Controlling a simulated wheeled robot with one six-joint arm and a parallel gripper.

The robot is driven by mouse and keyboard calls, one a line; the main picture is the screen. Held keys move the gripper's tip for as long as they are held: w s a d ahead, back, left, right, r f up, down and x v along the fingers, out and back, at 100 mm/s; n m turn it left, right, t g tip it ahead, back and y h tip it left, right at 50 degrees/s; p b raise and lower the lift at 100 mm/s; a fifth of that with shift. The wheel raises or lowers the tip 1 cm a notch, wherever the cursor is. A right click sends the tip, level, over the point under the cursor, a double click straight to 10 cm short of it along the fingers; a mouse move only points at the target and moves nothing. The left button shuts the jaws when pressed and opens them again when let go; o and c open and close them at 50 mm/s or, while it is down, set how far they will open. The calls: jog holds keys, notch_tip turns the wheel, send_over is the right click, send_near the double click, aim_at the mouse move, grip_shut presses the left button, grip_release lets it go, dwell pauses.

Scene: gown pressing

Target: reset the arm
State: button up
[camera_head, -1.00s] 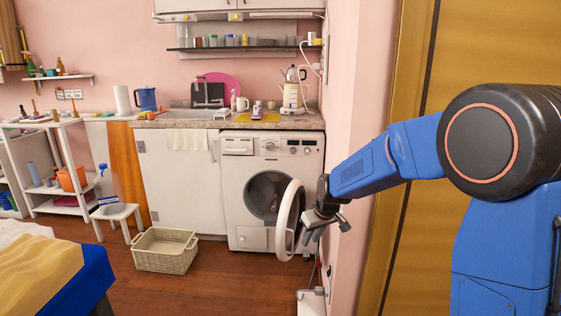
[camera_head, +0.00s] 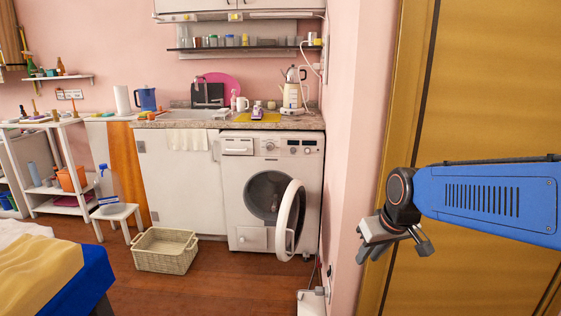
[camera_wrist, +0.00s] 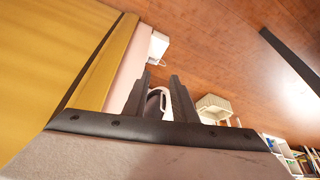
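My gripper (camera_head: 394,244) hangs at the end of my blue arm on the right of the head view, in front of the yellow-brown door. Its two fingers are spread apart and hold nothing. In the wrist view the fingers of my gripper (camera_wrist: 159,82) stand apart, with part of the washing machine showing in the gap. The white washing machine (camera_head: 238,212) stands left of my gripper in the head view. Its round door (camera_head: 290,222) is swung open, and my gripper is well clear of it.
The pink wall (camera_head: 346,150) and yellow-brown door (camera_head: 490,90) are close to my arm. A wicker basket (camera_head: 165,258) stands on the wooden floor. A white stool (camera_head: 115,212) holds a spray bottle. A bed (camera_head: 60,262) is at lower left. The middle floor is clear.

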jog(key=s+d+m, duration=0.1)
jog(key=s+d, duration=0.2)
jog(key=s, duration=0.7)
jog(key=s+d+f+m+h, duration=0.1)
jog(key=s+d, duration=0.2)
jog(key=s, duration=0.6)
jog(key=shift+s+d+f+m, duration=0.15)
jog(key=shift+s+m, duration=0.25)
